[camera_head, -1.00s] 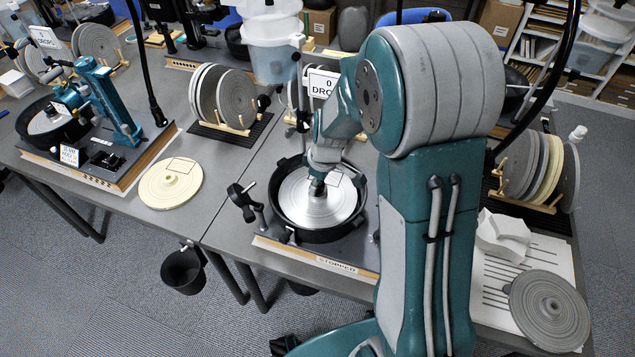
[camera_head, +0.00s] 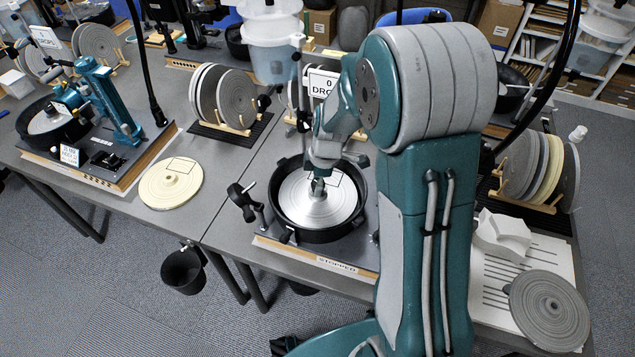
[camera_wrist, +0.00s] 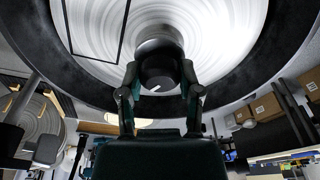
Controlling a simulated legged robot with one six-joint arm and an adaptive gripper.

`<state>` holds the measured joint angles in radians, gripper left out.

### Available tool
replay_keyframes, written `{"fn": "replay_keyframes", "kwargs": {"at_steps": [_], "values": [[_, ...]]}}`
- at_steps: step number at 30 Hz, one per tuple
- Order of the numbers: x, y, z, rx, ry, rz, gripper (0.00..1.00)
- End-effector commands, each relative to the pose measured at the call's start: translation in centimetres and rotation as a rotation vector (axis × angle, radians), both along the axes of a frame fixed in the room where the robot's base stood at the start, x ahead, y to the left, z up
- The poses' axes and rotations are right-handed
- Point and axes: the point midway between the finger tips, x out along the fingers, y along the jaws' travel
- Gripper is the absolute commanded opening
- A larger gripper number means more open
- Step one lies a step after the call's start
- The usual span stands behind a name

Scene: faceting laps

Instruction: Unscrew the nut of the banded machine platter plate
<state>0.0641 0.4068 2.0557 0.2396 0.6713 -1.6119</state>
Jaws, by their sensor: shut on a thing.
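The silver platter plate (camera_head: 290,205) lies flat in a round black bowl (camera_head: 277,222) on the middle machine. A thin black rectangular outline shows on the plate, also seen in the wrist view (camera_wrist: 195,18). The dark round nut (camera_wrist: 158,68) stands at the plate's centre, with a short white mark on its end face. My gripper (camera_head: 318,188) reaches down to the centre of the plate. In the wrist view my gripper (camera_wrist: 158,90) has one finger on each side of the nut and is shut on it. In the head view the gripper mostly hides the nut.
A "STOPPED" label (camera_head: 337,266) is on the machine's front edge. A cream disc (camera_head: 170,184) lies on the table at left, and a grey disc (camera_head: 549,308) at lower right near white blocks (camera_head: 503,235). Racks of discs (camera_head: 225,98) stand behind. A black bucket (camera_head: 184,270) hangs in front.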

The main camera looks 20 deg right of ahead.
Motion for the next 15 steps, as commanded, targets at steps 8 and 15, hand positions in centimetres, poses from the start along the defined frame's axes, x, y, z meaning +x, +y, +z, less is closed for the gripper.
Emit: {"fn": "replay_keyframes", "kwargs": {"at_steps": [8,15], "values": [[-0.16,0.03,-0.23,0.0,0.006,0.021,0.0],[-0.17,0.02,-0.24,0.0,0.006,0.291,0.0]]}}
